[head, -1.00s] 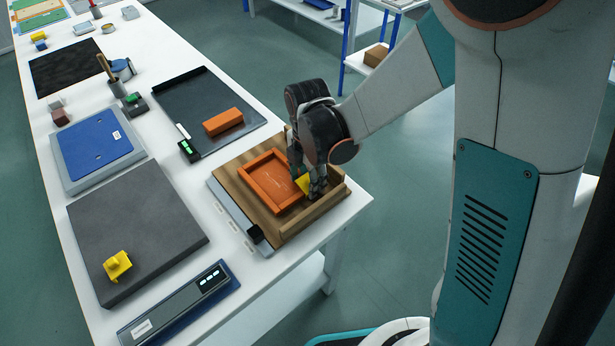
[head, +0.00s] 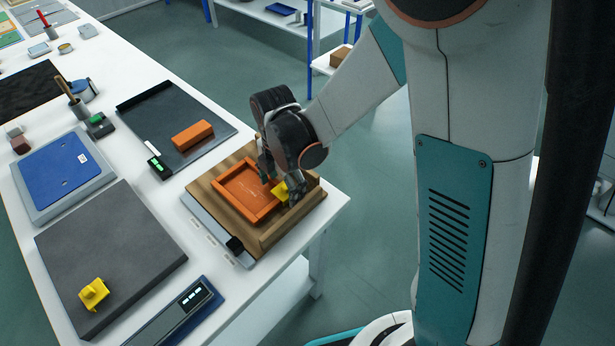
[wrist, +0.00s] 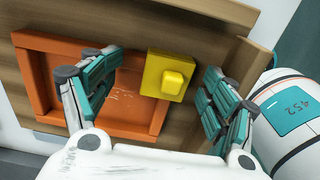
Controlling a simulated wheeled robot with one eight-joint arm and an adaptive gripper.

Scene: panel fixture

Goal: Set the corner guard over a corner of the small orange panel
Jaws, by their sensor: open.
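The small orange panel (head: 223,191), a shallow tray-like piece with a raised rim, lies in a wooden fixture. It also shows in the wrist view (wrist: 60,118). A yellow corner guard (wrist: 153,73) with a raised knob sits at the panel's upper right corner in the wrist view. It appears to cover that corner; its underside is hidden. In the head view the guard (head: 282,193) is partly hidden by my fingers. My gripper (wrist: 152,78) is open, with one finger on each side of the guard and gaps between. It also shows in the head view (head: 281,181).
The wooden fixture (head: 206,188) has raised walls along two sides, close to my gripper. A second yellow piece (head: 94,293) rests on a grey slab (head: 120,245). A dark tray (head: 160,105) with an orange block (head: 192,136) lies behind the fixture.

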